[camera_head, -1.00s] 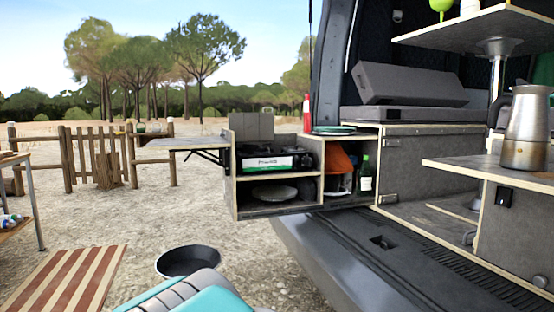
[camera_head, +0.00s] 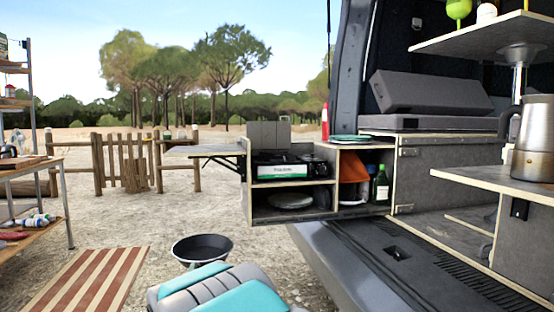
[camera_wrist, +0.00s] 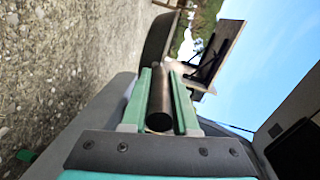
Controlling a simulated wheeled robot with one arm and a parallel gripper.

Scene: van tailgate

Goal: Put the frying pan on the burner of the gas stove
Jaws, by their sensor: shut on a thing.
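The frying pan (camera_head: 202,248) is dark and round. It is held out above the gravel in front of my arm in the head view, with its open side up. The wrist view shows its dark side (camera_wrist: 156,42) and round handle (camera_wrist: 159,121). My gripper (camera_wrist: 161,75) has green fingers shut on the handle; in the head view my arm mostly hides it. The gas stove (camera_head: 284,171), with a white and green front, sits on the upper level of the open wooden cabinet, beyond and to the right of the pan. Its burner is too small to make out.
A fold-out shelf (camera_head: 205,150) juts left from the cabinet. A grey plate (camera_head: 290,201) lies on the cabinet's lower shelf. The van's tailgate sill (camera_head: 375,270) lies at right. Open gravel lies before the cabinet.

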